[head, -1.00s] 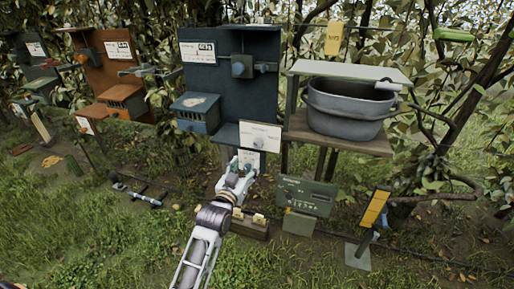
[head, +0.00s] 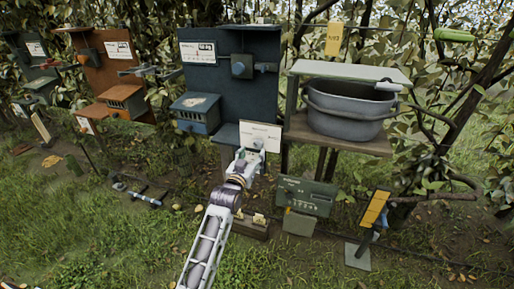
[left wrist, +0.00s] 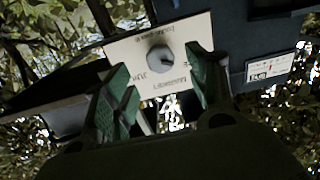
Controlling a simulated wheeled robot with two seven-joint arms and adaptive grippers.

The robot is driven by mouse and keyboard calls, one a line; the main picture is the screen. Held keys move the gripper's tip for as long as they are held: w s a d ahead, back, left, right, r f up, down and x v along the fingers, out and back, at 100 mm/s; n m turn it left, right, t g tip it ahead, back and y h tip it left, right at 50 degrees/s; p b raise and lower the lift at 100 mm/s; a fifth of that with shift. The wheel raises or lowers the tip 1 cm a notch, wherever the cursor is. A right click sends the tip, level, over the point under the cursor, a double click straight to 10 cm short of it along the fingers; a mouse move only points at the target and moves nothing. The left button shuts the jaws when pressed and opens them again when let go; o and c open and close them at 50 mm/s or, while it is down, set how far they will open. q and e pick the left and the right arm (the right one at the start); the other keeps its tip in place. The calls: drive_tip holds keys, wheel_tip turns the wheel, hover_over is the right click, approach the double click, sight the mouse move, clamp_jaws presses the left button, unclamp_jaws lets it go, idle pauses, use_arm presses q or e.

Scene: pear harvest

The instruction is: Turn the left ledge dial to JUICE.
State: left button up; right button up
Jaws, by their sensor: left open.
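The ledge dial is a round grey knob (left wrist: 160,57) on a cream plate (left wrist: 118,50) with dark lettering. The lettering appears upside down in the left wrist view and I cannot read the setting. In the head view the plate (head: 262,131) stands at the front of the dark blue ledge, and my left gripper (head: 253,153) is just in front of its lower part, partly hiding the knob. In the left wrist view my left gripper (left wrist: 158,62) is open, with its green-padded fingers on either side of the knob. Contact is not visible. My right gripper is not in view.
A grey tub (head: 345,112) stands on a wooden shelf to the right. A green panel (head: 306,195) and a yellow sign (head: 375,208) are low at right. An orange station (head: 106,65) stands at left. Open grass lies in front.

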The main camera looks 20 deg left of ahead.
sight(257, 146)
use_arm(q)
drive_tip(key=shift+w, duration=2.15)
drive_tip(key=shift+w+d, duration=0.1)
drive_tip(key=shift+w, duration=0.9)
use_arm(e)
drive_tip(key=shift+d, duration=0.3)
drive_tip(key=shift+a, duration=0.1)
use_arm(q)
drive_tip(key=shift+c, duration=0.4)
drive_tip(key=c, duration=0.9)
drive_tip(key=shift+c, duration=0.2)
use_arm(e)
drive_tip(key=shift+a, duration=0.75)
